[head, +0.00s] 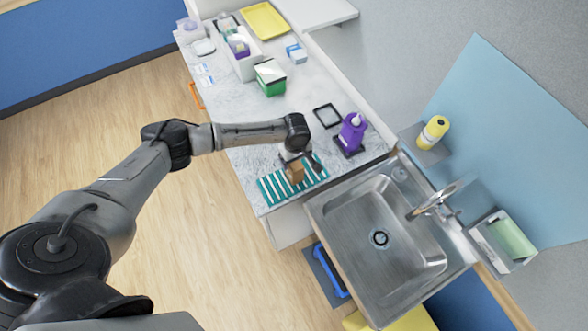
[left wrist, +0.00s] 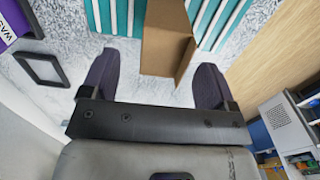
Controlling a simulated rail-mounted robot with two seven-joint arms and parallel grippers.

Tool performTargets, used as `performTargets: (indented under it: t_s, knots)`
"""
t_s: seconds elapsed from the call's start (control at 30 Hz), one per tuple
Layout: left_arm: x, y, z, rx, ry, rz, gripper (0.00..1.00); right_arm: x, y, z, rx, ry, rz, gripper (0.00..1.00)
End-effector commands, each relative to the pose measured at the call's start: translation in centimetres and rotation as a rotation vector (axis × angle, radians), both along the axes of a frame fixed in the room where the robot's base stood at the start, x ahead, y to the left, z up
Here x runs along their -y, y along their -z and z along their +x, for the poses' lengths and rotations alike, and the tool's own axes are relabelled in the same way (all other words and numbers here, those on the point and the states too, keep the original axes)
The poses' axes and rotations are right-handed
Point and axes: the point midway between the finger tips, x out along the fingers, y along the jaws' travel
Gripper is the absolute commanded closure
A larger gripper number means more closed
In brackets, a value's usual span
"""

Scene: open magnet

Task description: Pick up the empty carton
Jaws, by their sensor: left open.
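The empty carton (head: 295,172) is a small brown box on a teal-and-white striped mat (head: 270,190) near the counter's front end. In the left wrist view the carton (left wrist: 165,45) stands ahead of my left gripper, with a brown flap and a shaded side showing. My left gripper (head: 302,165) is right at the carton in the head view. In the left wrist view its two dark fingers (left wrist: 152,85) are spread wide, with the carton's near end roughly between their tips. Contact cannot be made out. My right gripper is not in view.
A purple bottle (head: 352,132) and an empty black frame (head: 327,116) are beyond the mat. A steel sink (head: 385,235) lies to the right. A green-and-white box (head: 270,77), a white bin (head: 243,62) and a yellow tray (head: 265,20) stand farther back.

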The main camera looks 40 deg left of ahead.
Motion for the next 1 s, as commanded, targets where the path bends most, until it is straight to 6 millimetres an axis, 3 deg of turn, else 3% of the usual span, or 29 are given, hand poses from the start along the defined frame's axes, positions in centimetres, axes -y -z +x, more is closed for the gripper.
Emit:
performTargets:
  t_s: [0.33, 0.7, 1.0]
  knots:
    - [-0.3, 4.1, -0.3, -0.002, 0.0, 0.0, 0.19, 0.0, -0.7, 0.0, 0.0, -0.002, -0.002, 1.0]
    - [-0.4, 4.9, -0.3, -0.001, 0.001, 0.0, 0.19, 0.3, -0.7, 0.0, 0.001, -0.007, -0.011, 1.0]
    - [-0.4, 4.9, -0.3, -0.001, 0.001, 0.0, 0.47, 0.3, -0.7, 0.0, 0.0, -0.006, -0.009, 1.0]
